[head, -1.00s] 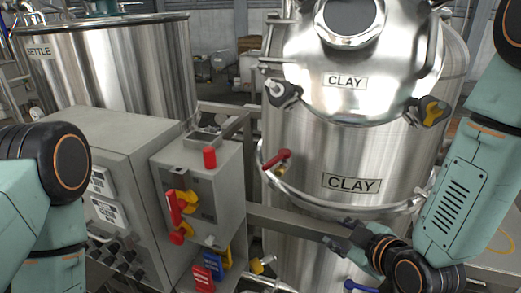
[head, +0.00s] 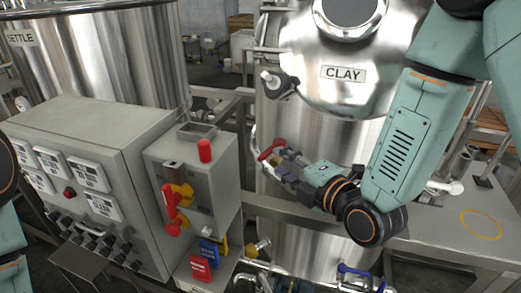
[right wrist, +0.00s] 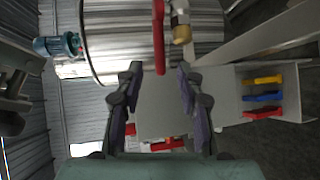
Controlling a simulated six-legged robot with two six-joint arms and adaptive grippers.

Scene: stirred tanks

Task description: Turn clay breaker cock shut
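The cock on the steel tank (head: 320,135) labelled CLAY has a red lever handle (head: 270,150). In the right wrist view the red lever (right wrist: 158,35) points down the picture beside a brass fitting (right wrist: 182,34). My right gripper (head: 284,164) is in front of the tank, close to the lever, and partly covers the cock in the head view. In the right wrist view my right gripper (right wrist: 160,73) is open, with the lever's end between its fingertips and a gap on both sides. My left gripper is out of view.
A grey control cabinet (head: 95,130) and a switch box (head: 180,165) with a red and yellow handle (head: 172,200) stand to the left. A grey rail crosses before the tank. A blue-handled valve (head: 355,270) sits low.

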